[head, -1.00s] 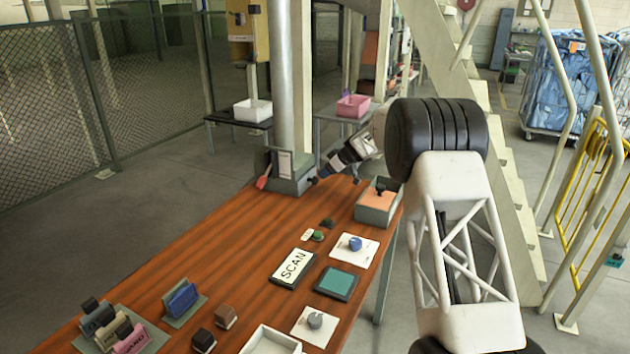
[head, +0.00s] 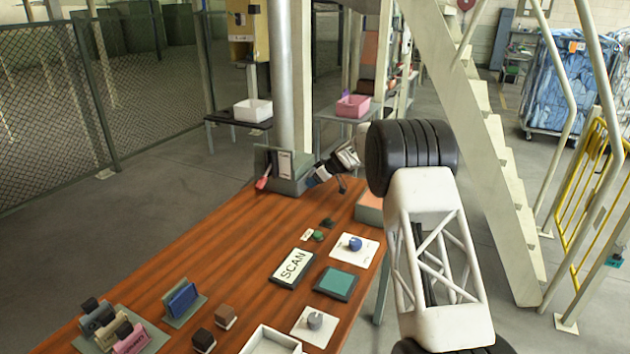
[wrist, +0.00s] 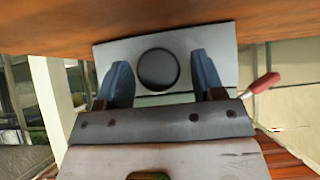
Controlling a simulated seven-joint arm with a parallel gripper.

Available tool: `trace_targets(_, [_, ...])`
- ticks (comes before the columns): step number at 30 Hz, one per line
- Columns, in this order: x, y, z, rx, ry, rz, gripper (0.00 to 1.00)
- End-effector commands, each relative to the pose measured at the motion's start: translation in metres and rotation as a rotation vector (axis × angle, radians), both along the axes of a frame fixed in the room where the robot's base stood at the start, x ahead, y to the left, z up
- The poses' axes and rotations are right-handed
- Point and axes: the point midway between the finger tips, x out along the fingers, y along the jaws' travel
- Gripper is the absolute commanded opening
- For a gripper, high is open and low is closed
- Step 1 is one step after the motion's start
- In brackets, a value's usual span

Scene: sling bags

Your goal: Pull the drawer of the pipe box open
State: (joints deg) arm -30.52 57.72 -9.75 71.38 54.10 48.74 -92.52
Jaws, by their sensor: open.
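The pipe box (head: 290,184) is a grey box at the foot of the tall pipe, at the table's far end. In the wrist view its grey drawer front (wrist: 215,45) has a dark round knob (wrist: 158,70). My gripper (wrist: 157,60) is open, with one dark blue finger on each side of the knob. I cannot tell whether the fingers touch it. In the head view my gripper (head: 315,178) is at the box's right side and hides the knob there. I see no clear gap around the drawer.
A red-handled tool (head: 263,181) is at the box's left; its handle also shows in the wrist view (wrist: 266,83). The orange-topped tray (head: 369,208) is partly behind my arm. The SCAN sign (head: 292,268) and dials lie nearer. The table's left middle is clear.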

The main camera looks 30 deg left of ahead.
Motion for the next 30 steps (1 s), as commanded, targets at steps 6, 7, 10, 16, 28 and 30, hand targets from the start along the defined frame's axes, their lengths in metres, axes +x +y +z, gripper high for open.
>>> trace_targets(6, [0.0000,0.0012,-0.0002,0.000,0.000,0.000,0.62])
trace_targets(7, [0.0000,0.0012,-0.0002,0.000,0.000,0.000,0.62])
trace_targets(10, [0.0000,0.0012,-0.0002,0.000,0.000,0.000,0.60])
trace_targets(16, [0.0000,0.0011,-0.0001,0.000,0.000,0.000,0.30])
trace_targets(28, [0.0002,-0.0030,-0.0002,0.000,0.001,-0.001,0.00])
trace_targets(30, [0.0004,-0.0083,0.0001,0.000,0.001,-0.001,0.00])
